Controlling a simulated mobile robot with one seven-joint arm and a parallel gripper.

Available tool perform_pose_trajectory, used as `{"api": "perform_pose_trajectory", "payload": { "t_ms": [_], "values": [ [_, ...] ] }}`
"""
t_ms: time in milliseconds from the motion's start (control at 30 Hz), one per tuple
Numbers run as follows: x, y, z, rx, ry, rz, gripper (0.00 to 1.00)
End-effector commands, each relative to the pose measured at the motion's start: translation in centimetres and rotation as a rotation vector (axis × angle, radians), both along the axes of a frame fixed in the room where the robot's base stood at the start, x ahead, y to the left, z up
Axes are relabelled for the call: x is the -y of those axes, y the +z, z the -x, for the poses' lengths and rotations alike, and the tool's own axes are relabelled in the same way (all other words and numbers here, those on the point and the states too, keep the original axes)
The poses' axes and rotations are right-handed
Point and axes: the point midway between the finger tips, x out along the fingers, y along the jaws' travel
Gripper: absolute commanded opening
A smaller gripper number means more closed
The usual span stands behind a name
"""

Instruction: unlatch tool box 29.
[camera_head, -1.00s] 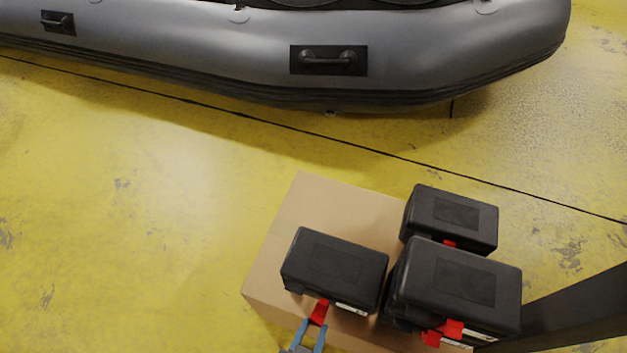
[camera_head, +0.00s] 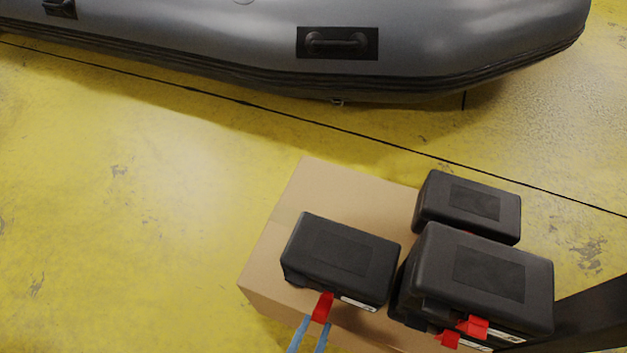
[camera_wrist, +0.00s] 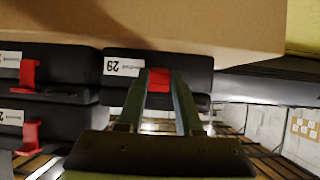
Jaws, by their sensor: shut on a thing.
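Tool box 29 is a black case (camera_head: 338,258) with a red latch (camera_head: 321,307) on its near side, lying on a cardboard box (camera_head: 290,215). In the wrist view its label (camera_wrist: 122,66) reads 29 upside down, beside the red latch (camera_wrist: 158,80). My gripper (camera_head: 314,324) comes from the bottom edge of the head view with two blue fingers at the latch. In the wrist view the fingers (camera_wrist: 159,88) stand on either side of the latch and are shut on it. The latch's lower end is partly hidden, and I cannot tell whether it is lifted.
A dark beam (camera_head: 590,315) rises at the right. A grey inflatable boat (camera_head: 220,45) lies behind; yellow floor at left is clear.

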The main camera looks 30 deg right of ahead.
Motion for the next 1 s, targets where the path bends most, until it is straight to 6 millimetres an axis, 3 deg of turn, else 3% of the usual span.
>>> {"api": "perform_pose_trajectory", "payload": {
  "t_ms": [67, 100, 267, 667, 1000],
  "values": [
    [0.2, 0.0, 0.0, -0.001, -0.003, 0.003, 0.0],
    [0.2, 0.0, 0.0, -0.001, -0.003, 0.003, 0.36],
    [0.1, 0.0, 0.0, -0.002, -0.003, 0.003, 0.65],
    [-0.4, 0.4, 0.4, -0.003, -0.001, 0.001, 0.65],
    [-5.1, 4.0, 4.1, -0.004, 0.002, -0.001, 0.65]
  ]
}}
